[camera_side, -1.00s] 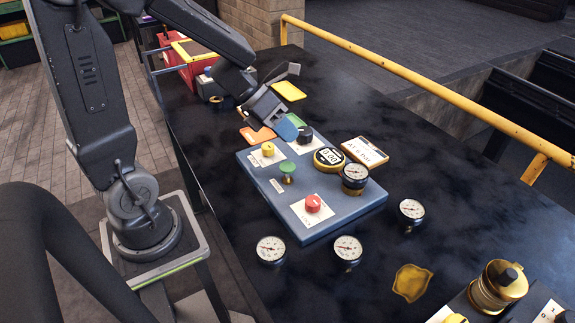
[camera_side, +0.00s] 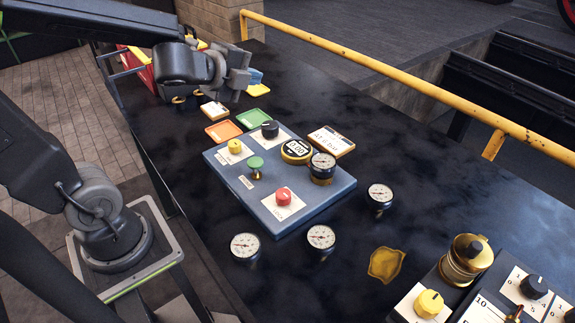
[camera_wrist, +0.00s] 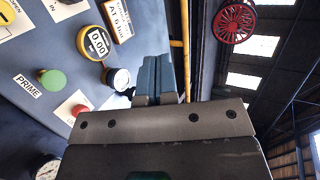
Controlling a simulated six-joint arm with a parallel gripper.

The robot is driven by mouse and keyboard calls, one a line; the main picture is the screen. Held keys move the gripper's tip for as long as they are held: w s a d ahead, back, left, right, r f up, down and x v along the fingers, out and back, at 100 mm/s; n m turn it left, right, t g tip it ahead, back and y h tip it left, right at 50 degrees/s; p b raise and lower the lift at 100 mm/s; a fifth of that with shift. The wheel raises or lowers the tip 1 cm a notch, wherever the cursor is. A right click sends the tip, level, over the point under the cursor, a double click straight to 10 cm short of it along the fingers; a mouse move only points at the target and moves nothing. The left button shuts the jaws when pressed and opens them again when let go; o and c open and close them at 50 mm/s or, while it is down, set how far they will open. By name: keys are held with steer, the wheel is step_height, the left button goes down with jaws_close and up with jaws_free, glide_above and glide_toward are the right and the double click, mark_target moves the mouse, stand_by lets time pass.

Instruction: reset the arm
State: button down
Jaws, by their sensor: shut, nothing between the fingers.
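My gripper (camera_side: 254,76) is raised above the far part of the black bench, beyond the blue control panel (camera_side: 330,193) in the side view. Its blue fingers are closed together and empty. In the wrist view my gripper (camera_wrist: 159,68) points up the picture, fingers side by side, with the panel to the left. The panel carries a yellow knob (camera_side: 235,146), a black knob (camera_side: 270,129), a green button (camera_side: 256,163), a red knob (camera_side: 283,198), a digital gauge (camera_side: 298,150) reading 0.00 and a dial gauge (camera_side: 322,166).
Loose dial gauges (camera_side: 321,237) lie in front of the panel. Orange (camera_side: 223,131), green (camera_side: 253,118) and yellow (camera_side: 257,90) cards lie behind it. A brass fitting (camera_side: 466,262) stands at lower right. A yellow rail (camera_side: 370,85) runs along the far edge. A red wheel (camera_wrist: 234,22) shows beyond.

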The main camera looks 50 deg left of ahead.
steer(key=s+d+n+g+h, duration=0.1)
steer(key=s+d+n+g, duration=0.2)
steer(key=s+n, duration=0.4)
steer(key=s+d+f+n+g+h, duration=0.1)
steer(key=s+d+n+g, duration=0.3)
steer(key=s+n, duration=0.3)
steer(key=d+n, duration=0.1)
steer(key=n, duration=0.1)
steer(key=shift+s+n, duration=0.3)
steer(key=shift+n, duration=0.1)
steer(key=shift+w, duration=0.1)
stand_by(1.0)
steer(key=w+a+r+m+t+y, duration=0.1)
steer(key=w+a+r+m+t, duration=0.1)
steer(key=w+a+m+t, duration=0.4)
steer(key=w+a+r+m+t+y, duration=0.1)
steer(key=w+a+r+m+t, duration=0.1)
steer(key=w+m, duration=0.8)
steer(key=s+d+f+m+g+h, duration=0.2)
steer(key=f+m+g+h, duration=0.5)
steer(key=m, duration=1.3)
step_height(320, 180, down, 2)
steer(key=shift+s+f+m+g+h, duration=0.2)
steer(key=shift+s+m+g+h, duration=0.15)
steer(key=shift+s+h, duration=0.65)
